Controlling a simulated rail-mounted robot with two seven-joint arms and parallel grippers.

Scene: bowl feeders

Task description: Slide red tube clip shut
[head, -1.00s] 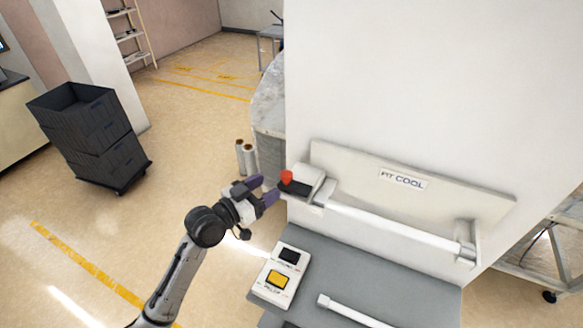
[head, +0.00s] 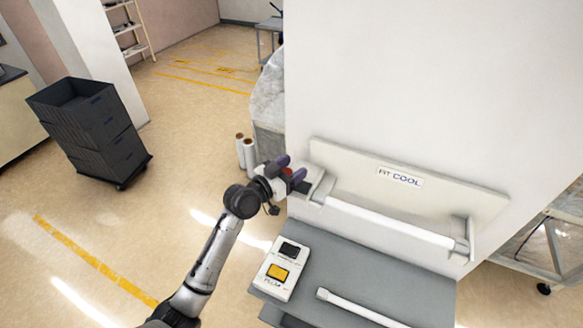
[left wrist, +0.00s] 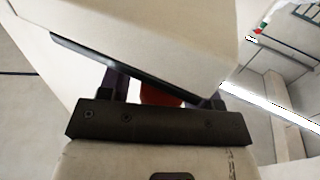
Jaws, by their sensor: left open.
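The red tube clip (head: 287,171) is at the left end of the white tube holder on the wall, mostly hidden by my left gripper (head: 291,168). In the left wrist view the red clip (left wrist: 160,96) shows partly, between the two dark fingers and below a pale block's edge. My left gripper is open, with one finger on each side of the clip. I cannot tell whether the fingers touch it. A white tube (head: 390,222) runs from the holder to a bracket at the right. My right gripper is not in view.
The holder's back plate (head: 345,165) carries a "FIT COOL" label. Below it, a grey bench (head: 400,275) holds a control box (head: 280,272) with a yellow button and a loose white rod (head: 355,307). Black crates (head: 95,130) stand on the open floor at left.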

